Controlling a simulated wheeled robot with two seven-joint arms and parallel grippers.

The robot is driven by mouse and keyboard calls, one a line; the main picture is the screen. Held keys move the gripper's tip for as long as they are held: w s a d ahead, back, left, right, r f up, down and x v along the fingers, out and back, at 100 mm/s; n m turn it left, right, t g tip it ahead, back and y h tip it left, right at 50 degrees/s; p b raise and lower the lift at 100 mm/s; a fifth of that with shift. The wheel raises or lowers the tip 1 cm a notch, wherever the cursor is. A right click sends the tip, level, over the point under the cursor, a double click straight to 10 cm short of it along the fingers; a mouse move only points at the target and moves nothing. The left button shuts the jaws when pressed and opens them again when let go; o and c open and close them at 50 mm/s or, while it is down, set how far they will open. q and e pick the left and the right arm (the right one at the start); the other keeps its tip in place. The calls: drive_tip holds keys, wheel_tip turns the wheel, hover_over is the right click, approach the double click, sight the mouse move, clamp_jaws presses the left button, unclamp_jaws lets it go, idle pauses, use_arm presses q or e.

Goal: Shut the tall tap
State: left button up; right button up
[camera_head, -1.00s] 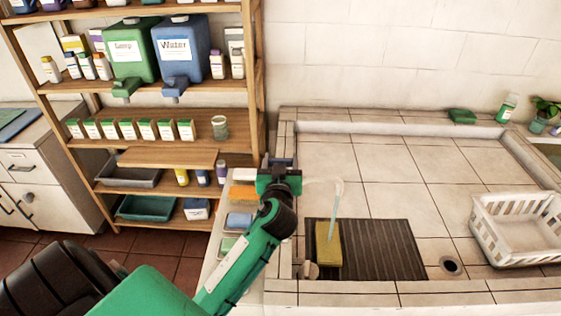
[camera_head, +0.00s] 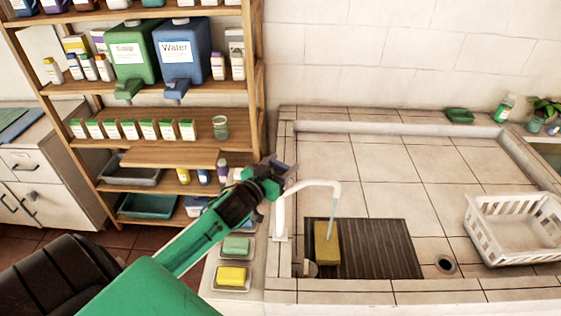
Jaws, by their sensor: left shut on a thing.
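The tall tap (camera_head: 320,184) is a white pipe that rises at the left edge of the tiled basin and bends over to the right. A thin pale blue stream of water (camera_head: 333,215) falls from its spout onto a yellow-brown sponge (camera_head: 326,245). My left gripper (camera_head: 284,174) is at the top of the tap's upright and is shut on part of the tap. The fingers and wrist hide the part they hold. My right gripper is not in view.
The sponge lies on a dark ribbed mat (camera_head: 385,250) in the basin. A white basket (camera_head: 515,232) stands at the right. Soap dishes (camera_head: 231,277) line the ledge left of the basin. A wooden shelf (camera_head: 255,90) stands behind my left arm.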

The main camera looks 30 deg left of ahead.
use_arm(q)
drive_tip(key=m+h, duration=0.2)
drive_tip(key=h, duration=0.1)
drive_tip(key=shift+a+m+g+h, duration=0.1)
drive_tip(key=shift+m+g+h, duration=0.5)
drive_tip(key=shift+h, duration=0.5)
drive_tip(key=m+g+h+b, duration=0.1)
drive_tip(key=m+g+h, duration=0.1)
drive_tip(key=h, duration=0.1)
drive_tip(key=m+g+h+b, duration=0.1)
drive_tip(key=m+g+h, duration=0.1)
drive_tip(key=m+h, duration=0.1)
drive_tip(key=shift+w+h+b, duration=0.1)
drive_tip(key=shift+h+b, duration=0.2)
drive_tip(key=shift+b, duration=0.1)
drive_tip(key=shift+m+g+h+b, duration=0.35)
drive_tip(key=shift+m+g+h, duration=0.8)
drive_tip(key=shift+g, duration=0.25)
drive_tip(key=shift+m+g, duration=0.35)
drive_tip(key=shift+g, duration=0.05)
drive_tip(key=o, duration=1)
